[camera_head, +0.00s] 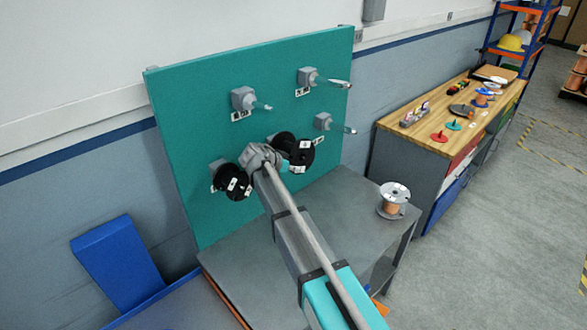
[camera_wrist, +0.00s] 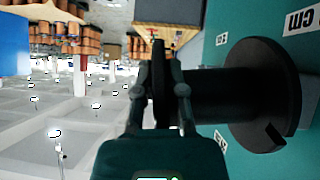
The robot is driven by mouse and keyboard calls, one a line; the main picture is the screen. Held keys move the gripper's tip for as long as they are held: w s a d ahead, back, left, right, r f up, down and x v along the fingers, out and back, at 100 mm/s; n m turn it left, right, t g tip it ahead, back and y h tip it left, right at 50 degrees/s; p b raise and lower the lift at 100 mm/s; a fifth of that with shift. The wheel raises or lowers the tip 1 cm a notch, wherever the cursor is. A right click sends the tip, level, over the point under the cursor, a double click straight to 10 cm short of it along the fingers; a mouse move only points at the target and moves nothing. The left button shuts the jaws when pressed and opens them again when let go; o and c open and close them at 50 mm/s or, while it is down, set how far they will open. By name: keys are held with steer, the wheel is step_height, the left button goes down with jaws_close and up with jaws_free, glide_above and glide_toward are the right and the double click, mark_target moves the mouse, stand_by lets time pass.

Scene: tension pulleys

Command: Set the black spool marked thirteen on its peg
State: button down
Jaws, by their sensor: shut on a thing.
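A black spool (camera_head: 301,153) with white marks is in front of the teal board, just right of my gripper (camera_head: 273,155) in the head view. In the wrist view my gripper (camera_wrist: 170,92) is shut on this spool's near flange. The spool's wide far flange (camera_wrist: 264,95) faces the teal board. Its number is not readable, and I cannot tell whether a peg is inside it. A second black spool (camera_head: 232,183) with white marks sits at a mount at the board's lower left. Bare pegs stand at the upper left (camera_head: 262,106), upper right (camera_head: 335,83) and right (camera_head: 339,127).
The teal board (camera_head: 190,110) stands behind a grey table (camera_head: 345,195). A copper-coloured spool with a pale flange (camera_head: 393,199) stands on the table's right. A wooden-topped bench (camera_head: 425,125) with small parts is further right. A blue bin (camera_head: 118,262) is at lower left.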

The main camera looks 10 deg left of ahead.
steer(key=shift+w+a, duration=0.15)
steer(key=shift+a, duration=0.05)
steer(key=c, duration=0.7)
jaws_free()
steer(key=o, duration=0.3)
steer(key=shift+d, duration=0.1)
